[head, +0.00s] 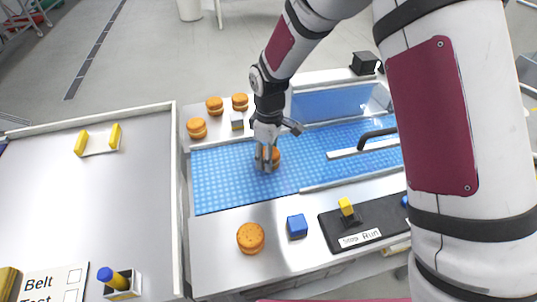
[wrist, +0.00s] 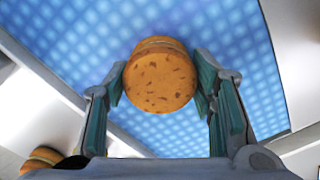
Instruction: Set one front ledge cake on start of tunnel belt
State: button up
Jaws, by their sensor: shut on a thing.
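My gripper (head: 267,160) is low over the left part of the blue belt (head: 222,185). It is shut on an orange-brown round cake (head: 275,154), held between its two fingers. In the wrist view the cake (wrist: 160,78) sits between the fingertips, with the dotted belt (wrist: 70,45) behind it. I cannot tell whether the cake touches the belt. Another cake (head: 250,238) lies on the front ledge (head: 215,250). The clear tunnel (head: 335,103) is at the back right of the belt.
Several cakes (head: 196,128) stand on the back ledge. A blue cube (head: 297,227) and a black switch panel (head: 352,237) with a yellow lever are on the front ledge. A grey tray (head: 120,195) lies to the left. A black handle (head: 376,138) rises near the belt's right.

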jog(key=shift+f, duration=0.15)
jog(key=shift+f, duration=0.1)
jog(key=o, duration=0.8)
notch_tip(320, 180, up, 12)
jog(key=shift+f+b, duration=0.25)
jog(key=shift+b, duration=0.5)
jog(key=shift+r, duration=0.35)
jog(key=shift+r, duration=0.1)
